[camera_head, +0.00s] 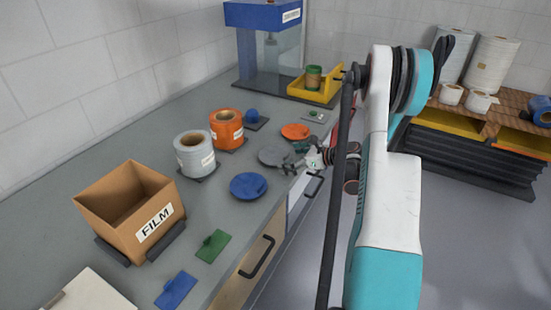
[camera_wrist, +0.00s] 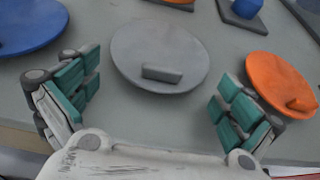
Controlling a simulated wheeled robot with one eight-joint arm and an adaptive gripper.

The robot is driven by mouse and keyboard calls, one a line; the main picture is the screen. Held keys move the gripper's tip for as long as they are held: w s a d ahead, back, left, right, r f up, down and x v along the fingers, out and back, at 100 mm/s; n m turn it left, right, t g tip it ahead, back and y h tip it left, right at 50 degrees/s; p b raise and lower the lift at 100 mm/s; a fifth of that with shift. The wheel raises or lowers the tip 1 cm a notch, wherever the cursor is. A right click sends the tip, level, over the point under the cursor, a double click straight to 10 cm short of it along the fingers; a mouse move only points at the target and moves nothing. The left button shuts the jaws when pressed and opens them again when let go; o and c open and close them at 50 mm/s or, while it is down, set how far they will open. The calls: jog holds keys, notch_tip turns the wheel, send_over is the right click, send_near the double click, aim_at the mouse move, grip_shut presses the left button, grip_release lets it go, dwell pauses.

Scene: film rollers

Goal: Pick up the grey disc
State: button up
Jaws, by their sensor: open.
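The grey disc (camera_head: 272,155) lies flat on the grey counter, between a blue disc and an orange disc. In the wrist view the grey disc (camera_wrist: 160,48) is ahead of my gripper, with a raised grey tab (camera_wrist: 162,74) on its near half. My gripper (camera_wrist: 160,95) is open and empty, with its green-padded fingers spread to the left and right of the tab. In the head view my gripper (camera_head: 292,162) is at the disc's right side, low over the counter's front edge. I cannot tell its exact height above the disc.
The blue disc (camera_head: 249,186) and orange disc (camera_head: 295,131) lie close on either side. Behind stand a white roll (camera_head: 194,155), an orange roll (camera_head: 226,131) and a blue knob (camera_head: 251,115). A FILM box (camera_head: 128,207) and green plate (camera_head: 213,246) are further left.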

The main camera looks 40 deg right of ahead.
jog(key=shift+s, duration=0.1)
jog(key=c, duration=2.2)
jog(key=shift+c, duration=0.2)
jog(key=shift+r, duration=0.15)
